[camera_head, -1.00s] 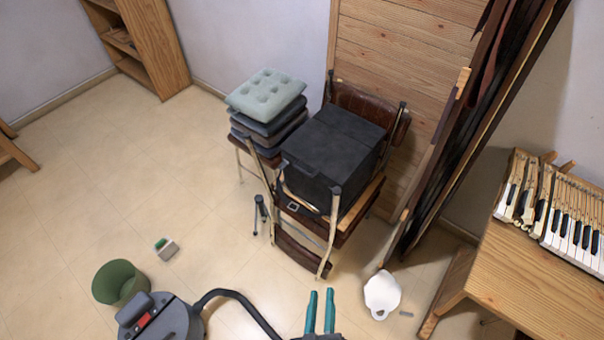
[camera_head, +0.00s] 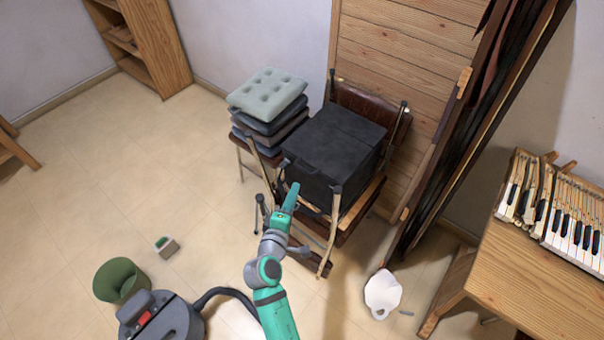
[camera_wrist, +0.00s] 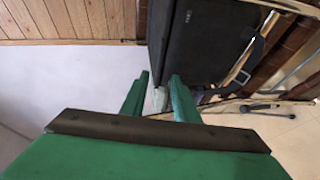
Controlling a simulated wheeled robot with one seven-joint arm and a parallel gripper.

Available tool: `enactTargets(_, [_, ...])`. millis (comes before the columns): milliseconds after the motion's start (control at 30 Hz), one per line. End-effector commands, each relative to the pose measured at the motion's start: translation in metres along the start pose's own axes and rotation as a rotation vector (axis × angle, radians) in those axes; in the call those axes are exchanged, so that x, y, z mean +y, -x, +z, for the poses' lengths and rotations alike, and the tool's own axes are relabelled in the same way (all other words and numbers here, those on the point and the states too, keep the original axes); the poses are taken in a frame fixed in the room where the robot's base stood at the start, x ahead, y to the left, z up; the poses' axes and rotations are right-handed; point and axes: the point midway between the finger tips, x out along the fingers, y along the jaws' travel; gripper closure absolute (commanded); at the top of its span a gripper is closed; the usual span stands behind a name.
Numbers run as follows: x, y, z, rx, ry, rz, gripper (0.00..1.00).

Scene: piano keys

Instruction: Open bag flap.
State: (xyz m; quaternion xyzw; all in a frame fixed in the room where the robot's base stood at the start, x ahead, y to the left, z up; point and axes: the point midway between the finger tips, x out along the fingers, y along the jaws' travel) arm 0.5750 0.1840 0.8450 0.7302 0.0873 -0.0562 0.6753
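The black boxy bag (camera_head: 345,135) stands on a folding chair with a brown backrest. Its top looks closed, and a seam runs across it. In the wrist view the bag (camera_wrist: 200,40) fills the upper middle, just beyond the right finger. My gripper (camera_head: 291,190) is in front of the bag's lower front left side. I cannot tell whether a finger touches the bag.
A stack of cushions (camera_head: 268,95) sits left of the bag. A wooden panel (camera_head: 400,60) stands behind.

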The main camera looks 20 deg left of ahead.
Motion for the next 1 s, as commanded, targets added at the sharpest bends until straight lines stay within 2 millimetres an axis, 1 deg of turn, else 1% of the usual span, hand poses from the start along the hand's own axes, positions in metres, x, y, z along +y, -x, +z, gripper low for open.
enactTargets(167, [0.000,-0.019,-0.001,-0.001,0.000,0.000,0.72])
enactTargets(400, [0.001,-0.062,-0.001,-0.001,-0.002,0.000,0.72])
enactTargets(600, [0.000,-0.090,-0.001,-0.001,-0.002,-0.001,0.72])
enactTargets(800, [0.000,-0.104,-0.001,0.000,-0.001,-0.001,0.72])
enactTargets(1000, [0.000,-0.106,0.000,0.000,0.000,0.000,0.72])
